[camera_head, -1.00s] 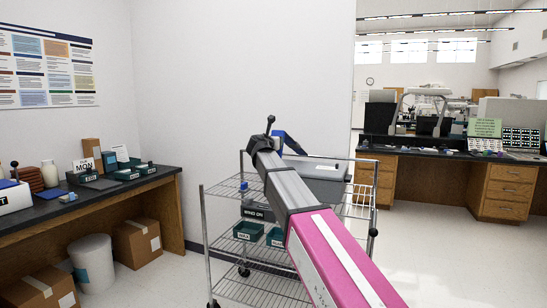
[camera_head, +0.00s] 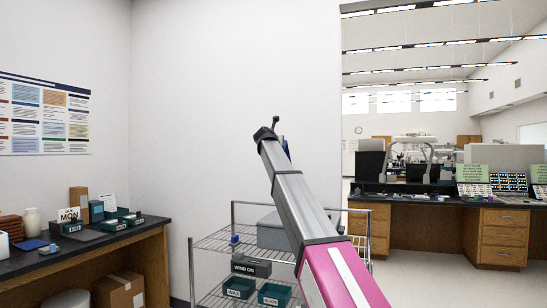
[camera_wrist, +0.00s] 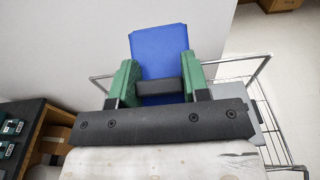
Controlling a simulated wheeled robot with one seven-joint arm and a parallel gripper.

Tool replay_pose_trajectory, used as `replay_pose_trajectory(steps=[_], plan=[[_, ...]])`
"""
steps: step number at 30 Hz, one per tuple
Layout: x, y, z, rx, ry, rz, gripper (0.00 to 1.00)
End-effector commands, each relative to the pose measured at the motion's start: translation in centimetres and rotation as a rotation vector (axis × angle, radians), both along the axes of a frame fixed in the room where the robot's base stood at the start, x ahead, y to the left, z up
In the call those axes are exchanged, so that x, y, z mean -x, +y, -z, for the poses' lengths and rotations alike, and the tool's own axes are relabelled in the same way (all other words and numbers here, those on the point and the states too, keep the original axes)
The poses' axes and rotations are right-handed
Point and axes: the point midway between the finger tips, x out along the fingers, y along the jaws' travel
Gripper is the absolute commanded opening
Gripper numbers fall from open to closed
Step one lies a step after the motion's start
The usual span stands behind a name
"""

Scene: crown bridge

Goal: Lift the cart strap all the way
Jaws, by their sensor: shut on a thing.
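In the wrist view, my gripper (camera_wrist: 159,62) has green fingers on either side of a wide blue strap (camera_wrist: 158,45) and is shut on it. A dark bar crosses in front of the strap between the fingers. In the head view only a thin blue edge of the strap (camera_head: 286,147) shows past my raised arm, which hides my gripper. The wire cart (camera_head: 191,262) stands below and behind my arm. The strap is above the cart's top rail; whether its lower end is fixed there is hidden.
A grey bin (camera_head: 271,234) sits on the cart's top shelf, with a dark box (camera_head: 250,266) and teal trays (camera_head: 238,288) lower down. A black-topped bench (camera_head: 90,245) is at left, drawers (camera_head: 503,237) at right. A white wall stands behind; open floor lies at right.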

Motion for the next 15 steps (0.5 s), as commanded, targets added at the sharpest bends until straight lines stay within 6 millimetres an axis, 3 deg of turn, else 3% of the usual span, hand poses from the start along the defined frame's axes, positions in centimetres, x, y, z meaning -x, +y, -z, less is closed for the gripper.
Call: replay_pose_trajectory(steps=[1, 6, 15], plan=[[-1.0, -0.2, -0.8, 0.001, -0.002, 0.0, 0.19], [-2.1, -0.6, -1.7, 0.0, -0.001, -0.001, 0.19], [-2.3, -0.8, -1.9, 0.001, 0.0, -0.001, 0.19]])
